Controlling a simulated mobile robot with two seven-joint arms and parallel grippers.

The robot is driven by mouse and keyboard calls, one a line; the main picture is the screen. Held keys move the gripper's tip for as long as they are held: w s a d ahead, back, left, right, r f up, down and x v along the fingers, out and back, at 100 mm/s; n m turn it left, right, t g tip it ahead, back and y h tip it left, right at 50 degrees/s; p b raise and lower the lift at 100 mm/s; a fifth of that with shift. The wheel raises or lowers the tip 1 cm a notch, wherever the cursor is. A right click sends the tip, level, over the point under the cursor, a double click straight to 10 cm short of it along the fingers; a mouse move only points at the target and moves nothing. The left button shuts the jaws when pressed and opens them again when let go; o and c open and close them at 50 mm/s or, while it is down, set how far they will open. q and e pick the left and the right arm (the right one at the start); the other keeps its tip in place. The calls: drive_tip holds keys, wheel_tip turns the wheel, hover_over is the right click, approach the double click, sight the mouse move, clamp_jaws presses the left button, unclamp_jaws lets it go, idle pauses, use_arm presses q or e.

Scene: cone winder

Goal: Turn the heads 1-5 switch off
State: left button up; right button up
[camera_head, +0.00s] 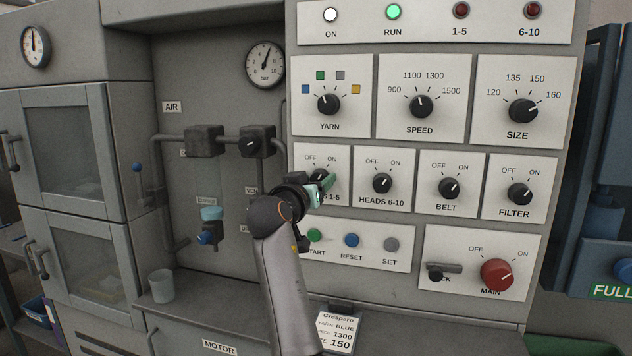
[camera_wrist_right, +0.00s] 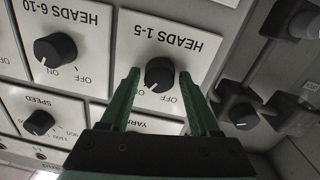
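The heads 1-5 switch is a black round knob (camera_head: 319,175) on a white plate, partly hidden behind my right gripper in the head view. In the right wrist view, which is upside down, the knob (camera_wrist_right: 160,73) shows whole, its pale mark seeming to point toward ON. My right gripper (camera_head: 325,187) is at this plate. Its green fingers (camera_wrist_right: 160,78) are open, one on each side of the knob, with a gap visible on both sides. Whether they touch the panel is unclear. My left gripper is not in view.
The heads 6-10 knob (camera_head: 382,183) is close on the right. The yarn knob (camera_head: 328,104) is above and the start button (camera_head: 314,235) below. Air pipes and a valve block (camera_head: 257,141) stand out on the left. The run lamp (camera_head: 393,12) is lit green; the 1-5 lamp (camera_head: 461,10) is dark red.

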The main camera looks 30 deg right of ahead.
clamp_jaws()
idle(0.4)
drive_tip(key=n+p, duration=0.2)
drive_tip(key=n, duration=0.1)
drive_tip(key=shift+r+p, duration=0.15)
drive_tip(key=shift+p, duration=0.25)
drive_tip(key=n+p, duration=0.4)
drive_tip(key=n, duration=0.1)
drive_tip(key=shift+p, duration=0.35)
drive_tip(key=shift+n+t+p, duration=0.3)
drive_tip(key=shift+n+p, duration=0.2)
drive_tip(key=shift+n, duration=0.5)
drive_tip(key=shift+n+p, duration=0.45)
drive_tip(key=shift+n, duration=0.65)
drive_tip(key=shift+f, duration=0.2)
